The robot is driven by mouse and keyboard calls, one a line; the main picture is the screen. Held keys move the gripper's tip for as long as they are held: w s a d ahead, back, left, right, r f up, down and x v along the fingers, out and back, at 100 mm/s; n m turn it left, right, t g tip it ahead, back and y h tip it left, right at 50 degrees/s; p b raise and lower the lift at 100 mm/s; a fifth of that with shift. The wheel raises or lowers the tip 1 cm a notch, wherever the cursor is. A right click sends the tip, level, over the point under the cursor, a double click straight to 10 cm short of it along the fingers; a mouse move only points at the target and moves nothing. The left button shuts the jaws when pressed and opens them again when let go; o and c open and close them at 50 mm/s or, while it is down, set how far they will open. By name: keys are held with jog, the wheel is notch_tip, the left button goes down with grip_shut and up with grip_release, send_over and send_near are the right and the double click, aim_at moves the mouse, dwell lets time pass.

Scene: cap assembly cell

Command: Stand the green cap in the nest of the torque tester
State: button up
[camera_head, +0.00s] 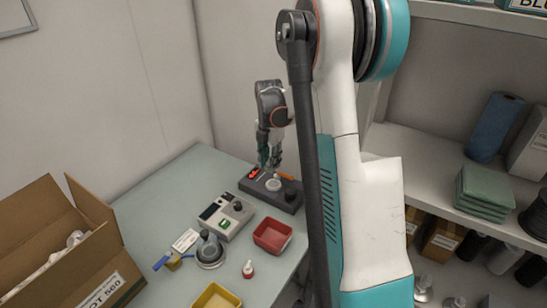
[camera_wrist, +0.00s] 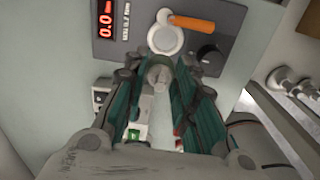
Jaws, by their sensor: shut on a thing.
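The torque tester (camera_head: 272,193) is a dark box at the table's back right, with a red display, a black knob and an orange bar. In the wrist view the tester (camera_wrist: 130,45) lies just beyond my fingertips, its round pale nest (camera_wrist: 166,38) empty. My gripper (camera_head: 270,160) hangs over the tester. In the wrist view my gripper (camera_wrist: 160,80) is shut on a small pale grey, rounded piece (camera_wrist: 158,75), short of the nest in the picture. I cannot make out green on this piece, so I cannot tell whether it is the green cap.
A grey instrument (camera_head: 226,215) with a green patch stands left of the tester. An open carton (camera_head: 60,255) is at left. The back-left table is clear.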

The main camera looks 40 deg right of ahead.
jog(key=shift+s+d+n, duration=0.15)
jog(key=shift+d+n, duration=0.45)
jog(key=shift+d, duration=0.15)
jog(key=shift+f+b, duration=2.15)
jog(key=shift+f, duration=1.15)
jog(key=shift+f+b, duration=0.3)
jog(key=shift+f, duration=0.3)
jog(key=shift+f+b, duration=0.1)
jog(key=shift+b, duration=0.2)
jog(key=o, duration=0.7)
jog(key=shift+r+p, duration=2.15)
jog(key=shift+r, duration=1.4)
